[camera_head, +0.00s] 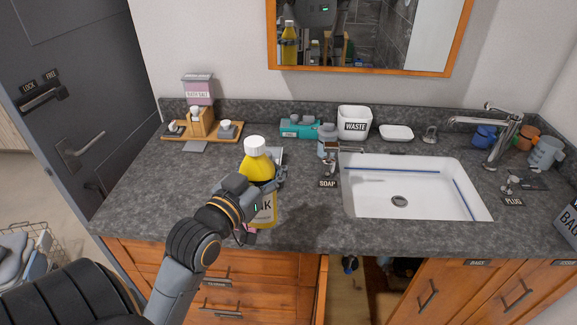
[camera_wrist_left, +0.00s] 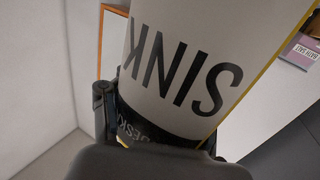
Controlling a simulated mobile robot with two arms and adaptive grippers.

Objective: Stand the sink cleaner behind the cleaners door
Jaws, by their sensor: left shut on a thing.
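The sink cleaner (camera_head: 256,166) is a yellow bottle with a white cap and a pale label. My left gripper (camera_head: 259,184) is shut around it and holds it roughly upright over the front part of the counter. In the left wrist view the bottle (camera_wrist_left: 185,65) fills the middle, with "SINK" readable upside down. An open cupboard space (camera_head: 375,285) shows below the counter, with an orange door edge (camera_head: 322,290) standing out at its left. Dark items sit inside; the door's label is not visible. My right gripper is not in view.
The sink basin (camera_head: 415,185) lies right of the bottle. A soap dispenser (camera_head: 327,140), teal box (camera_head: 300,127) and waste bin (camera_head: 354,122) stand at the back. A wooden tray (camera_head: 170,130) is at the back left. The left counter is clear. Closed doors (camera_head: 440,290) are at the lower right.

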